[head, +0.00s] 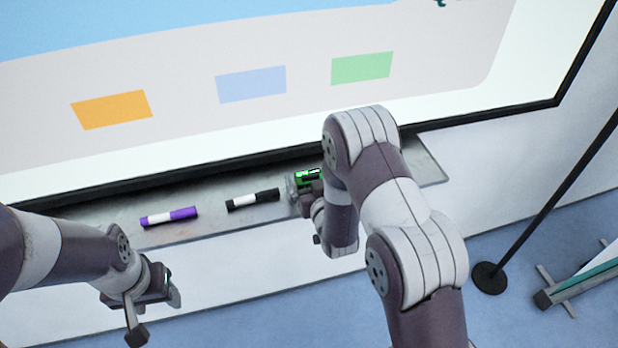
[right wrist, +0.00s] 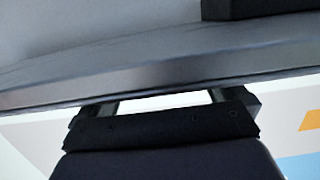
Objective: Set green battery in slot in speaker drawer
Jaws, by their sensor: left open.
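A small green battery (head: 308,175) with dark marks shows at the grey ledge under the big screen, in the head view. My right gripper (head: 303,191) is right at it, partly hidden by my right arm. I cannot tell whether its fingers touch or hold the battery. In the right wrist view its fingers (right wrist: 163,101) are apart at their bases, their tips are not visible, and no green shows. My left gripper (head: 153,309) is open and empty in front of the ledge, at lower left. No speaker, drawer or slot is visible in either view.
On the ledge (head: 108,213) lie a purple marker (head: 169,217) and a black marker (head: 253,199), left of the battery. The screen (head: 200,130) rises behind. A stand with a round black base (head: 488,278) is on the blue floor at right.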

